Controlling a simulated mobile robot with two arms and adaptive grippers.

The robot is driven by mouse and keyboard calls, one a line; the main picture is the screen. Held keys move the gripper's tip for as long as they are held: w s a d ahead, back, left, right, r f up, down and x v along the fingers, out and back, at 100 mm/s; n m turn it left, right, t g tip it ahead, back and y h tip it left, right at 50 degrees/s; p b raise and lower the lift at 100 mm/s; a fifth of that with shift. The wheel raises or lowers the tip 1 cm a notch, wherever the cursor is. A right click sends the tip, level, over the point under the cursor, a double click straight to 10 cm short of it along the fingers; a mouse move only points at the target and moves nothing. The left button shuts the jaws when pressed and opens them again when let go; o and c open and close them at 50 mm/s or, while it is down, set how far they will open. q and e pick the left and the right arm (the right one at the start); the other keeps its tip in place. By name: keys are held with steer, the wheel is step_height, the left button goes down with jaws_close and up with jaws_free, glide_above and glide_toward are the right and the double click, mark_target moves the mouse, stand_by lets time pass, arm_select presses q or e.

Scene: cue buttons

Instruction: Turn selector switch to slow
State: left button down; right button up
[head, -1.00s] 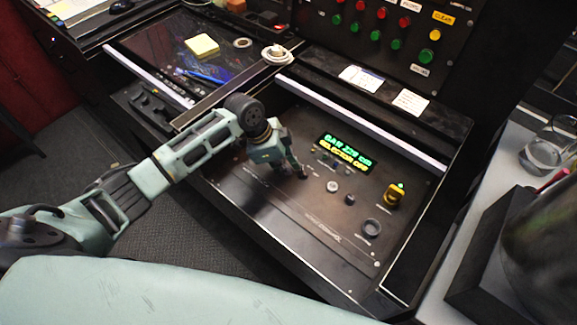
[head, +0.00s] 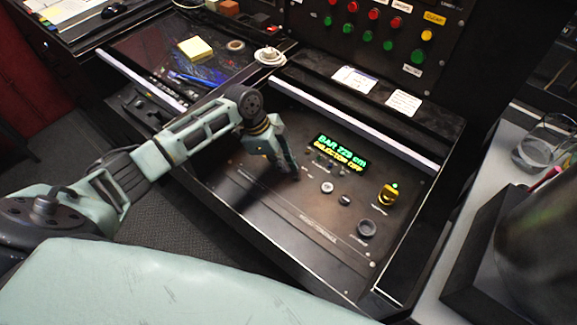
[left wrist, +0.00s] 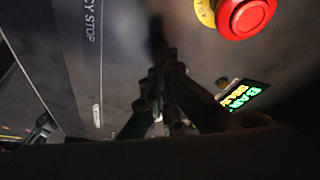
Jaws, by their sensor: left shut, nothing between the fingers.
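My left gripper (head: 294,168) is shut and empty, pointing down at the left part of the black control panel (head: 265,215). Its dark fingers also show in the left wrist view (left wrist: 160,100). I cannot tell whether the tips touch a control. The green and yellow display (head: 341,153) reads "SELECTOR OFF". Small round controls, one pale (head: 327,187) and one dark (head: 345,199), sit right of the fingers. I cannot make out which control is the selector switch; the gripper may hide it. My right gripper is not in view.
A yellow control (head: 388,194) and a dark round knob (head: 367,229) stand farther right on the panel. A red button (left wrist: 246,14) with a yellow collar shows in the left wrist view. An upright panel of coloured buttons (head: 375,30) rises behind.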

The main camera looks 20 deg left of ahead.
arm_select(q)
steer(key=m+b, duration=0.1)
steer(key=w+m+g+b, duration=0.1)
steer(key=m, duration=0.1)
steer(key=shift+w+d+f, duration=0.1)
steer(key=shift+w+f, duration=0.05)
steer(key=shift+w, duration=0.35)
steer(key=shift+s+d, duration=0.1)
stand_by(0.5)
steer(key=shift+s+d+r+p, duration=0.2)
steer(key=shift+s+p, duration=0.3)
steer(key=shift+p, duration=0.3)
steer(key=shift+s, duration=0.2)
steer(key=shift+d+f, duration=0.1)
steer(key=v, duration=1.2)
steer(key=shift+w, duration=0.35)
